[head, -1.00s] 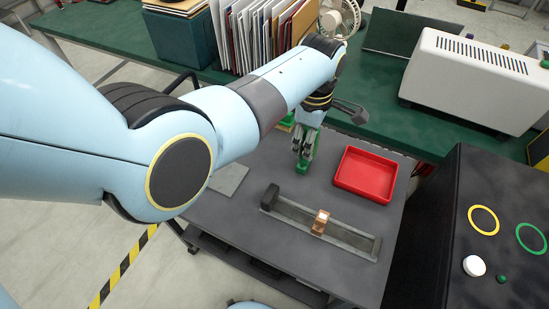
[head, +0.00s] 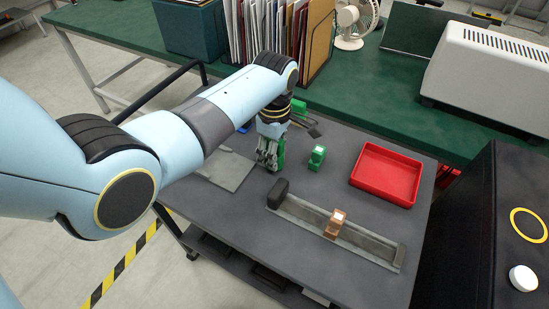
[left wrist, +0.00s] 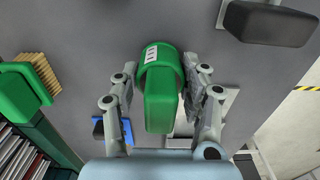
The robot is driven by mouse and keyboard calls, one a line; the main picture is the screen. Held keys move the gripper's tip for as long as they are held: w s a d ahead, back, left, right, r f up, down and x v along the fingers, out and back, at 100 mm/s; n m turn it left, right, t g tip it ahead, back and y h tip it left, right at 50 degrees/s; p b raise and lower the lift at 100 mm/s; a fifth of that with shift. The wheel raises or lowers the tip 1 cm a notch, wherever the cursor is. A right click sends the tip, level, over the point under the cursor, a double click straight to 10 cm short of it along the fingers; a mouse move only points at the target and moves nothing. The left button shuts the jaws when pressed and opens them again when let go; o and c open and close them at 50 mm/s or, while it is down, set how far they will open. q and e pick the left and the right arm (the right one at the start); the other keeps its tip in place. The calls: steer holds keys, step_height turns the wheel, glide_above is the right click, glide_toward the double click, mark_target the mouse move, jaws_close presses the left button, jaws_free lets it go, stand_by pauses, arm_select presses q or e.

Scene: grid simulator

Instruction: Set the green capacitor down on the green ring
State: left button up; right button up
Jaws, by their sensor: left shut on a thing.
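My left gripper (head: 268,158) is shut on the green capacitor (left wrist: 160,105), with a finger along each side of it. In the left wrist view the capacitor has a rounded upper part with a white label. In the head view it shows as a green strip (head: 279,153) beside the fingers, over the grey worktop; I cannot tell its exact height. The green ring is outside the frames now. A yellow ring (head: 529,225) shows on top of the black cabinet at the right. My right gripper is not in view.
Another green piece with a white patch (head: 317,158) stands right of the gripper. A red tray (head: 414,196), a metal rail (head: 370,248) with a copper-coloured block (head: 335,224), a grey plate (head: 223,170) and a green-handled brush (left wrist: 20,90) lie around. A white button (head: 523,278) sits on the cabinet.

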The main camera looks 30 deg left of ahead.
arm_select(q)
steer(key=shift+r, duration=0.1)
steer(key=o, duration=1.3)
steer(key=shift+c, duration=0.2)
